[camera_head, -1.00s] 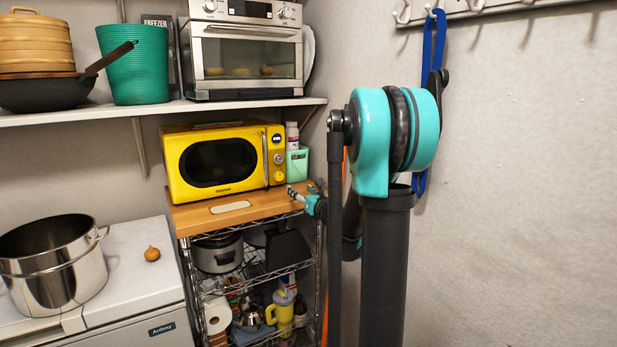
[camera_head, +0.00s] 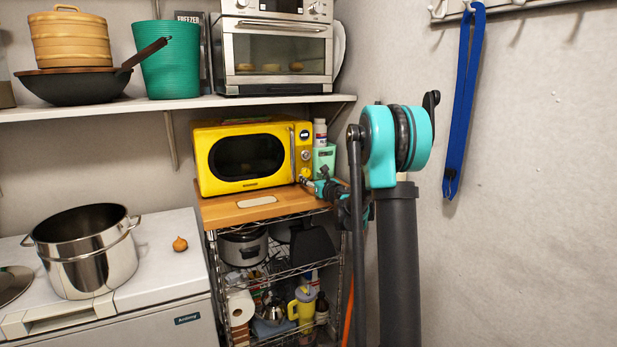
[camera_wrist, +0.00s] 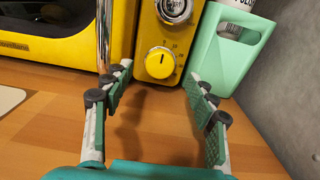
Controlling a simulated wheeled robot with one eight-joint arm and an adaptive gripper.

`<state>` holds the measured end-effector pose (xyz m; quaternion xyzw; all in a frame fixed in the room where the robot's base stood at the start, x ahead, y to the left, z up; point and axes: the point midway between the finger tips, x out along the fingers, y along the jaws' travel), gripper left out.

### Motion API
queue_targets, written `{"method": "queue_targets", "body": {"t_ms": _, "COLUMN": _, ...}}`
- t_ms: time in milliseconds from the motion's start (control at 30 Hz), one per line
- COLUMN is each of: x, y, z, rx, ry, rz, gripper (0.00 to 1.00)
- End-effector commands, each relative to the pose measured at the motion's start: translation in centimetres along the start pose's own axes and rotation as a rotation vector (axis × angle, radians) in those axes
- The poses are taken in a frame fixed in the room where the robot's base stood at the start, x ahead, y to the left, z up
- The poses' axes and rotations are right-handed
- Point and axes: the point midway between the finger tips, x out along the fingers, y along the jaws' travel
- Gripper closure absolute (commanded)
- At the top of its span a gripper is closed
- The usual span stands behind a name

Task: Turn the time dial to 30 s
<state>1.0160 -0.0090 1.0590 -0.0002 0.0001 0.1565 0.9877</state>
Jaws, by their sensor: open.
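The yellow microwave (camera_head: 247,158) stands on a wooden board on a wire rack. Its front panel has two dials at the right. In the head view my gripper (camera_head: 308,181) is small, at the microwave's lower right corner.
A mint-green holder (camera_wrist: 230,48) with a white bottle stands close at the microwave's right, near the right finger. The silver door handle (camera_wrist: 104,30) is close to the left finger. The grey wall (camera_wrist: 290,70) bounds the right. The wooden board (camera_wrist: 150,125) is bare below the fingers.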

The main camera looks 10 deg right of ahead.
Motion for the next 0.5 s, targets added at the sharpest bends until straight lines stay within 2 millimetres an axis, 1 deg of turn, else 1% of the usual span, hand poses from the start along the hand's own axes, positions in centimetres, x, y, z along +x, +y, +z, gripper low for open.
{"method": "queue_targets", "body": {"t_ms": 33, "x": 0.8, "y": 0.0, "z": 0.0, "rx": 0.000, "ry": 0.000, "rz": 0.001, "gripper": 0.42}}
{"method": "queue_targets", "body": {"t_ms": 200, "x": 2.5, "y": 0.0, "z": 0.0, "rx": 0.000, "ry": 0.000, "rz": 0.001, "gripper": 0.42}}
{"method": "queue_targets", "body": {"t_ms": 333, "x": 3.1, "y": 0.0, "z": 0.0, "rx": 0.000, "ry": 0.000, "rz": 0.000, "gripper": 0.42}}
{"method": "queue_targets", "body": {"t_ms": 500, "x": 3.2, "y": 0.0, "z": 0.0, "rx": 0.000, "ry": 0.000, "rz": 0.000, "gripper": 0.42}}
